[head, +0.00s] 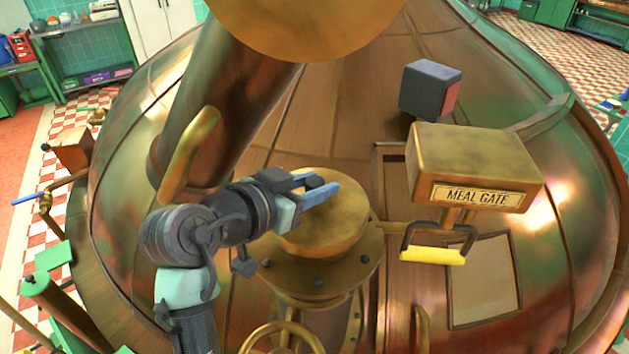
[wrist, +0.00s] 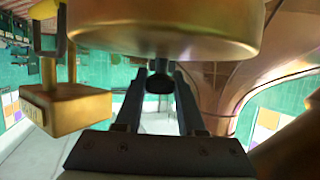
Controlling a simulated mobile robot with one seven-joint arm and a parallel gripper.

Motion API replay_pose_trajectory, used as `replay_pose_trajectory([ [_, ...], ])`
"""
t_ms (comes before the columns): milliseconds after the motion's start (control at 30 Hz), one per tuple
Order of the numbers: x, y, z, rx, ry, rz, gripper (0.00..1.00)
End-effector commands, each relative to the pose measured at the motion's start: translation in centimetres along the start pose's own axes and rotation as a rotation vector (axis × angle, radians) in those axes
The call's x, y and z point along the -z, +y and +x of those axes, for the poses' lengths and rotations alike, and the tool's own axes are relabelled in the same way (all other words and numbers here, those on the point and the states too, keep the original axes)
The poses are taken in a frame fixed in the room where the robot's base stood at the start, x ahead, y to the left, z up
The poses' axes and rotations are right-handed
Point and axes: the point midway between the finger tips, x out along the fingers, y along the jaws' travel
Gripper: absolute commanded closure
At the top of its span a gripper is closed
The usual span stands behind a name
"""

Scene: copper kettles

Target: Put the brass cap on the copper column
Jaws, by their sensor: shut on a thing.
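The brass cap (head: 330,228) is a thick round disc near the middle of the head view, and it fills the top of the wrist view (wrist: 165,32). My gripper (head: 325,190) reaches over it from the left. Its blue-tipped fingers are shut on the cap's small dark knob (wrist: 160,82). Below the cap is a bolted brass flange (head: 318,284); I cannot tell whether the cap touches it. The wide copper column (head: 235,110) rises behind my gripper to the upper left, under a large brass disc (head: 305,22) cut off by the frame's top.
A brass "MEAL GATE" box (head: 475,165) with a yellow handle (head: 432,256) stands right of the cap. A dark block (head: 428,90) is behind it. A brass loop handle (head: 190,150) sits close to my arm, and a handwheel (head: 282,335) is in front. The kettle (head: 530,120) curves around.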

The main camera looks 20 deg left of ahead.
Motion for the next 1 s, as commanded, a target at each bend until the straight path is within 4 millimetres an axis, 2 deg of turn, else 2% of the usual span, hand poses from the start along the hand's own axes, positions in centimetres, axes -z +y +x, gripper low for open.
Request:
replay_pose_trajectory([
  [467,-0.8,0.0,0.4,0.002,0.005,0.002,1.0],
  [500,-1.1,0.0,0.4,0.0,0.0,0.0,0.59],
  [667,-1.1,0.0,0.4,0.0,0.0,0.0,0.31],
  [1000,-0.8,0.0,0.3,0.0,0.0,0.0,0.31],
])
